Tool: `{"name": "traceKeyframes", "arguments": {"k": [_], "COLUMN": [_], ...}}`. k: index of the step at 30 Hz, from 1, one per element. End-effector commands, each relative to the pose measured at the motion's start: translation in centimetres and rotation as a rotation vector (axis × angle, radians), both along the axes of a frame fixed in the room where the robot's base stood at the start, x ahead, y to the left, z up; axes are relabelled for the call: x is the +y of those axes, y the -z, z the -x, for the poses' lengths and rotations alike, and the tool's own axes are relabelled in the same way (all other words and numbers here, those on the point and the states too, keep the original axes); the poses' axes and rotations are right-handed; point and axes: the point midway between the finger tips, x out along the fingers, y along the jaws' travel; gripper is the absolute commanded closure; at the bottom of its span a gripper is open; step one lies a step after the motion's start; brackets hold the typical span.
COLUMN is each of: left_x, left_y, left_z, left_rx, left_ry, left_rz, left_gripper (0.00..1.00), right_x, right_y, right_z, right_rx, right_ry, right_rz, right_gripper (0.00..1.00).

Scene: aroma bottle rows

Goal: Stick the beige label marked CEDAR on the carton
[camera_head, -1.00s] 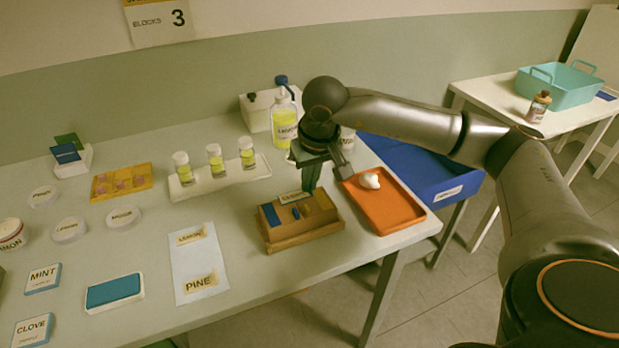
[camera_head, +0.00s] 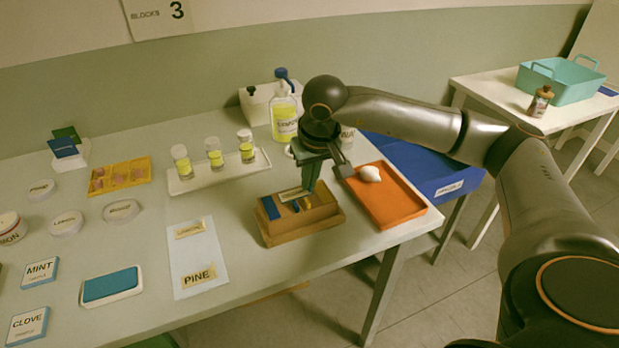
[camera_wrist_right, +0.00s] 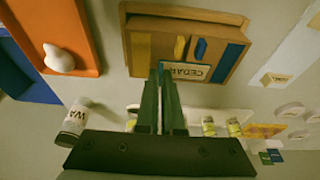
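The beige CEDAR label (camera_wrist_right: 186,72) lies at the fingertips of my right gripper (camera_wrist_right: 160,72) in the right wrist view, partly hidden by them. My right gripper (camera_head: 310,186) points down at this edge. Its fingers are close together with a narrow gap; whether they pinch the label is unclear. My left gripper is not in view.
An orange tray (camera_head: 395,208) with a white lump stands right of the box. A white sheet with a PINE label (camera_head: 198,275) lies to its left. Capped vials on a white tray (camera_head: 205,180) and a yellow-filled bottle (camera_head: 284,118) stand behind.

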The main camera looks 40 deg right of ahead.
Motion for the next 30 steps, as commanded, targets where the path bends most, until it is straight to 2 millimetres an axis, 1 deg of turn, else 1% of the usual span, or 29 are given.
{"name": "traceKeyframes", "arguments": {"k": [18, 30], "left_x": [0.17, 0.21], "left_y": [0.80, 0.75], "left_z": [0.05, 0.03], "left_rx": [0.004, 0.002], "left_ry": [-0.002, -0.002], "left_rz": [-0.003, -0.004], "left_gripper": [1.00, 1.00], "right_x": [0.01, 0.02], "right_y": [0.69, 0.73], "right_z": [0.00, 0.04], "right_rx": [0.000, 0.002], "right_ry": [0.000, -0.001], "right_rz": [0.000, 0.000], "right_gripper": [1.00, 1.00]}}
